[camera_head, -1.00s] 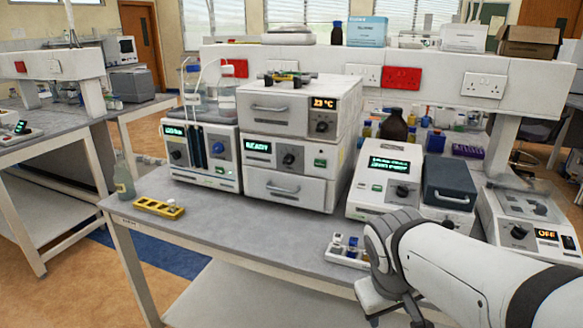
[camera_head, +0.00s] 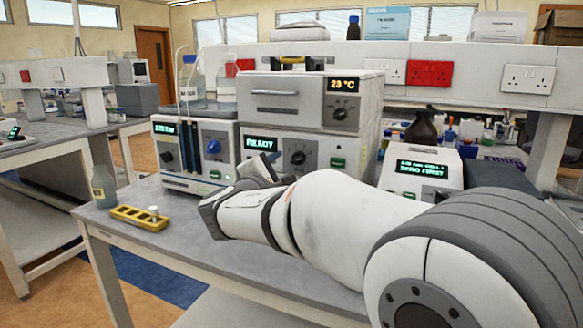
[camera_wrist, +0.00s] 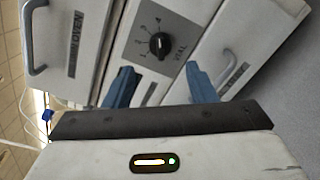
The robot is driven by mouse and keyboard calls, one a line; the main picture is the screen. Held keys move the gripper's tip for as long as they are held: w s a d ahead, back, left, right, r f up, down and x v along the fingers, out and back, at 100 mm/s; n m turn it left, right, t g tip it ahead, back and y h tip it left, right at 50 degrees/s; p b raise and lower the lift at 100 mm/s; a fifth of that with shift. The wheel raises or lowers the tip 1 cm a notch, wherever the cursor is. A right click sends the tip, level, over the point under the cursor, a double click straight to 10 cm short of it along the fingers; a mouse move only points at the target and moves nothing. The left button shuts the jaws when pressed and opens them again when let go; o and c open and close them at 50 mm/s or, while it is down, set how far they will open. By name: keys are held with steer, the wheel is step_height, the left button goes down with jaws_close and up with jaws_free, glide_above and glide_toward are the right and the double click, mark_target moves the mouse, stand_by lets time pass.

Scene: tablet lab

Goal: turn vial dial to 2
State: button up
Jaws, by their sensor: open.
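The vial dial (camera_wrist: 160,45) is a round black knob on a dark plate, with small numbers around one side and the word VIAL beside it. Its pointer setting is too small to read for sure. In the head view the dial (camera_head: 297,157) is on the white middle unit, right of the green READY display (camera_head: 261,143). My gripper (camera_wrist: 161,75) is open and empty in the wrist view. Its two blue fingers are apart, below the dial in the picture, one to each side and not touching it. In the head view my arm mostly hides the gripper.
A drawer handle and an OVEN label (camera_wrist: 75,45) are left of the dial in the wrist view. A yellow rack (camera_head: 140,218) and a bottle (camera_head: 103,187) stand at the bench's left. Another white instrument (camera_head: 420,168) is right of the stacked unit.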

mark_target(294, 162)
steer(key=x, duration=0.6)
steer(key=shift+d, duration=0.1)
steer(key=shift+c, duration=0.2)
steer(key=c, duration=0.9)
